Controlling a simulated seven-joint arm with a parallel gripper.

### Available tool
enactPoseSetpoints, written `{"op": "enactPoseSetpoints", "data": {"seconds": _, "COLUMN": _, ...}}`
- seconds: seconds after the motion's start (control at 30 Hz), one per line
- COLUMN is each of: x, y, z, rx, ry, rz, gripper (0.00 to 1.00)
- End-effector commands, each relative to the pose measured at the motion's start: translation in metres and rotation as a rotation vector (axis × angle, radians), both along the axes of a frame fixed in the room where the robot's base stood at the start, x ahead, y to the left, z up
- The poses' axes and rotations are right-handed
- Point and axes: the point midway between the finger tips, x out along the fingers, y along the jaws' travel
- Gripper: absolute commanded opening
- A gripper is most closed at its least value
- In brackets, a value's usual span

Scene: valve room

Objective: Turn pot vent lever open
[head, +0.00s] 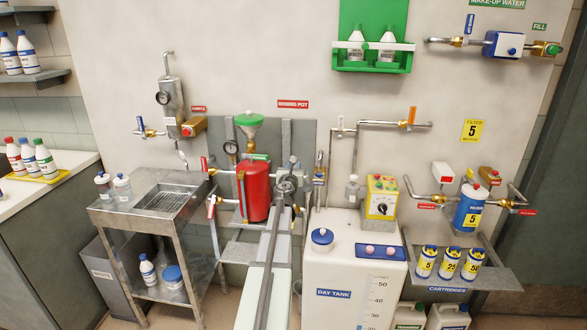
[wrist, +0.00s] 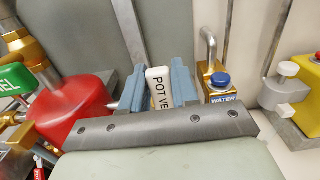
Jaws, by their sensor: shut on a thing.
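The red dosing pot (wrist: 75,108) is just left of the fingers. In the head view my gripper (head: 287,184) is right of the red pot (head: 253,190), and my arm hides the lever there. I cannot tell the lever's valve position.
A brass fitting with a blue button and a "WATER" label (wrist: 219,85) stands close right of the fingers. A green funnel (head: 249,120) is above the pot. The white day tank (head: 340,245) is right of my arm, a metal cart (head: 150,215) left.

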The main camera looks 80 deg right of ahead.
Motion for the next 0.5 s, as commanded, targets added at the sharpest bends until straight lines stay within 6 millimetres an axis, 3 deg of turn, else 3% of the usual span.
{"op": "enactPoseSetpoints", "data": {"seconds": 0.5, "x": 0.0029, "y": 0.0001, "z": -0.0002, "rx": 0.000, "ry": 0.038, "rz": -0.001, "gripper": 0.00}}
